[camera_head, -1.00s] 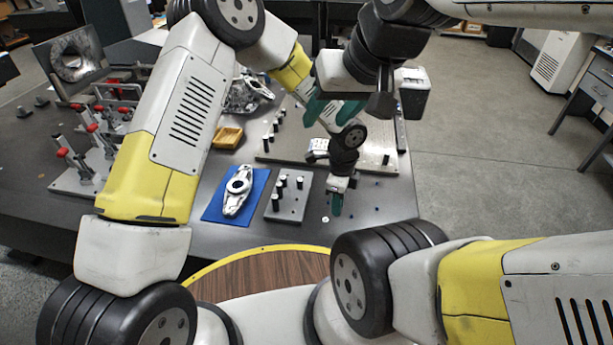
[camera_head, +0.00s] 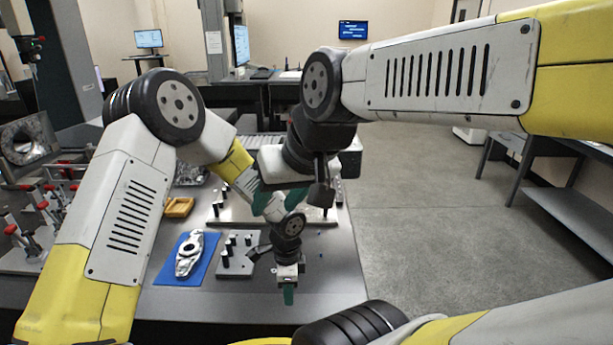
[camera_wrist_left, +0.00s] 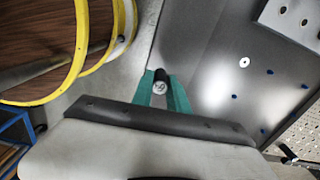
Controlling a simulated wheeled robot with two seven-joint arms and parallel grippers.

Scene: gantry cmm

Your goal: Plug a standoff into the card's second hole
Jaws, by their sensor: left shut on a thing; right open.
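My left gripper (camera_head: 288,295) has its teal fingers shut on a black standoff (camera_wrist_left: 160,80), whose round metallic end shows in the left wrist view. It hangs near the table's front edge, to the right of a grey block (camera_head: 234,268) holding several black standoffs. My right gripper (camera_head: 281,192) is open, above and behind the left one, in front of the large plate. Part of a grey piece with holes (camera_wrist_left: 288,14) shows at the upper right of the wrist view. I cannot tell for sure which piece is the card.
A silver part (camera_head: 189,252) lies on a blue mat (camera_head: 205,262) left of the block. A yellow tray (camera_head: 178,207) is behind it. Red-handled clamps (camera_head: 30,235) stand at far left. A pale ring (camera_wrist_left: 244,62) and small blue spots lie on the dark tabletop (camera_wrist_left: 205,75).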

